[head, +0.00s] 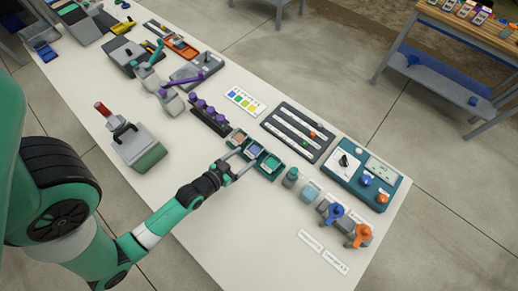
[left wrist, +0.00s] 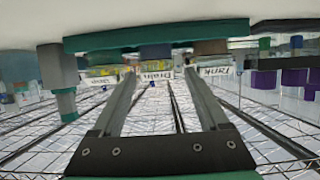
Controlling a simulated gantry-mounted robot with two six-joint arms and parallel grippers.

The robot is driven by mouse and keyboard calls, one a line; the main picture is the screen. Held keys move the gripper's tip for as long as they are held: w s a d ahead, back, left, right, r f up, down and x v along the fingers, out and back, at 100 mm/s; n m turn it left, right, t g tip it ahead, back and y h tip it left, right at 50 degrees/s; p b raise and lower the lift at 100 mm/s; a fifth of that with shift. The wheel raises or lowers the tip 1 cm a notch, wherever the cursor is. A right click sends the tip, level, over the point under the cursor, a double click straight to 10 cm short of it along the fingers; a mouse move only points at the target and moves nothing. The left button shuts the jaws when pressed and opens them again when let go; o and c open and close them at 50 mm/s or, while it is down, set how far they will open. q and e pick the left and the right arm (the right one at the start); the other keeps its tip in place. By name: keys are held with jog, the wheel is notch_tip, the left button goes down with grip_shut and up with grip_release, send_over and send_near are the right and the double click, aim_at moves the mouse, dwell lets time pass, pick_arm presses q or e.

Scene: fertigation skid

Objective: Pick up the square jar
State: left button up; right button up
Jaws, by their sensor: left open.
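A pale blue jar (head: 310,191) with a squarish body stands upright on the white table, right of the small teal bins. A round teal bottle (head: 291,177) stands just left of it. My left gripper (head: 232,167) is open and empty at the near side of the bins, left of the jar and apart from it. In the left wrist view, which looks upside down, my open fingers (left wrist: 160,88) point at the labelled bins. A grey-blue block (left wrist: 58,66) and a teal cylinder (left wrist: 66,104) show at its left; I cannot tell surely which is the jar. My right gripper is not in view.
Teal bins (head: 270,164) stand in a row before my left gripper. Blue and orange valves (head: 346,225) stand right of the jar. A control panel (head: 366,175) and a dark slotted tray (head: 298,131) lie behind. The near table is clear.

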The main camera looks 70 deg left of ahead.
aim_at(259, 146)
pick_arm(q)
jog(key=x, duration=0.4)
jog(key=shift+w+b, duration=0.15)
jog(key=shift+b, duration=0.2)
jog(key=x, duration=0.1)
jog(key=b+x, duration=0.1)
jog(key=x, duration=0.3)
jog(key=shift+w+d+r+b, duration=0.1)
jog(key=shift+w+r+b, duration=0.2)
jog(key=c, duration=1.2)
jog(key=shift+r, duration=0.15)
